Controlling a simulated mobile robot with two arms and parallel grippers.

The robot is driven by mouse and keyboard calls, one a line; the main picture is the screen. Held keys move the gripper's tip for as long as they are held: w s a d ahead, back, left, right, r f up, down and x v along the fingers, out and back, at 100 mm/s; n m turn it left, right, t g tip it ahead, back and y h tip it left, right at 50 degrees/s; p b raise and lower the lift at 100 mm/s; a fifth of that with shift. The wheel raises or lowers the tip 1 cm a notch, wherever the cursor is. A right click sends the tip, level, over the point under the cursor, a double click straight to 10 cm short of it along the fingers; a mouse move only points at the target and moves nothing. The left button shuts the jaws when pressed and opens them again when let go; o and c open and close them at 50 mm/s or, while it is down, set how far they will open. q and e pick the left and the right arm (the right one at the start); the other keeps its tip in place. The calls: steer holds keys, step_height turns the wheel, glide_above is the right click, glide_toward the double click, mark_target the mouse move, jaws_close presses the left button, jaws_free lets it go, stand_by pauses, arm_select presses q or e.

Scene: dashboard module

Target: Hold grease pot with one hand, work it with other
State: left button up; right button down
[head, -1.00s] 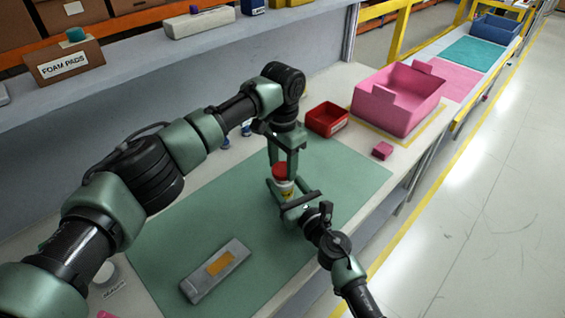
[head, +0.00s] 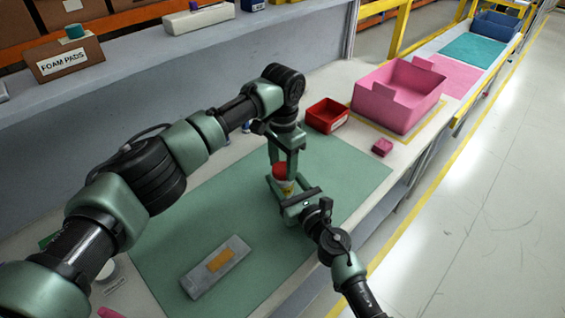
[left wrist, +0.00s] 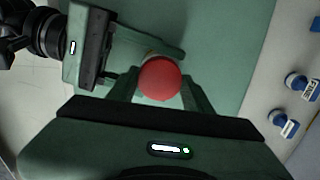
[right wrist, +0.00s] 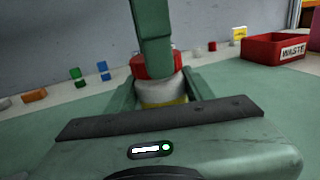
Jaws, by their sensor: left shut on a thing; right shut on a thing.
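The grease pot (head: 286,188) is a small pale jar with a yellow label and a red lid (head: 279,169). It stands upright over the green mat (head: 340,175); whether its base touches the mat is hidden. My left gripper (head: 280,166) comes from above and is shut on the red lid, which shows round between its fingers in the left wrist view (left wrist: 160,78). My right gripper (head: 284,190) comes from the front and is shut around the pot's body. In the right wrist view the pale body (right wrist: 163,92) sits between its fingers, below the lid.
A grey case with an orange label (head: 216,266) lies on the mat's front left. A red waste bin (head: 326,116), a pink tote (head: 400,93) and a small pink block (head: 381,147) stand to the right. Stamps (left wrist: 296,82) line the back edge. The mat's right side is clear.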

arm_select(q)
steer(key=m, duration=0.7)
steer(key=shift+m, duration=0.4)
steer(key=m, duration=0.6)
steer(key=shift+w+m, duration=0.1)
steer(key=shift+m, duration=0.2)
steer(key=m, duration=0.6)
steer(key=shift+m, duration=0.4)
steer(key=m, duration=0.7)
steer(key=o, duration=1.4)
steer(key=shift+r, duration=0.1)
step_height(320, 180, up, 12)
